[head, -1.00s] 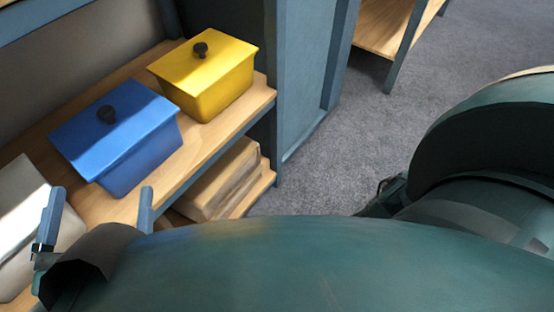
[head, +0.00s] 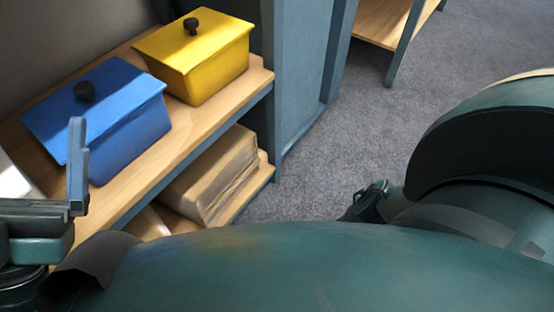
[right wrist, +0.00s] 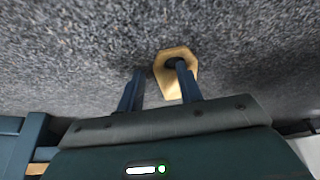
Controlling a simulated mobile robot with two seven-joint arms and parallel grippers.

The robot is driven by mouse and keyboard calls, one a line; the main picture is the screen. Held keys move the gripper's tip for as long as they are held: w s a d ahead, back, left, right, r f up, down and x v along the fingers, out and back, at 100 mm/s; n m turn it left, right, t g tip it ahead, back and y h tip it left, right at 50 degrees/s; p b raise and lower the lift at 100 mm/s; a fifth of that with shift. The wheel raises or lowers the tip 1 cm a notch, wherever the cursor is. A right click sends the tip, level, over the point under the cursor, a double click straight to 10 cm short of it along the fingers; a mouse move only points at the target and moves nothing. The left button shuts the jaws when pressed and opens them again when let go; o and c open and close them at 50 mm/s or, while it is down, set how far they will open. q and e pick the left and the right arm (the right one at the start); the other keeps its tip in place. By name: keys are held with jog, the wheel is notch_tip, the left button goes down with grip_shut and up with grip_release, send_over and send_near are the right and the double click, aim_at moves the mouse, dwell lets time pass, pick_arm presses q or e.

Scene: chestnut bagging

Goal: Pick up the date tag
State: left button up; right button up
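In the right wrist view, a small tan tag-like piece (right wrist: 164,73) with cut corners shows above grey carpet; it may be the date tag, but I see no print on it. My right gripper (right wrist: 154,70) has its two fingers apart. Its right finger overlaps the tan piece, and I cannot tell whether they touch. No tag shows clearly in the head view. There, my left gripper (head: 36,165) is at the left edge, in front of the shelf. One finger stands upright at the end of its bar; the other is out of frame.
A blue lidded box (head: 125,130) and a yellow lidded box (head: 215,75) stand on the wooden shelf (head: 190,133). A wrapped tan bundle (head: 212,178) lies on the lower shelf. A blue-grey cabinet side (head: 300,70) stands beside it. The carpet (head: 480,70) is clear at the right.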

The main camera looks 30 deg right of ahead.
grip_shut()
dwell(0.4)
jog(key=shift+r+p, duration=0.4)
jog(key=shift+r, duration=0.1)
pick_arm(q)
notch_tip(320, 180, down, 8)
jog(key=n+g+y+p, duration=0.1)
jog(key=n+y+p, duration=0.6)
jog(key=y, duration=0.1)
jog(key=shift+s+d+n+p, duration=0.15)
jog(key=shift+d+n+p, duration=0.1)
jog(key=shift+n+p, duration=0.05)
pick_arm(e)
notch_tip(320, 180, up, 9)
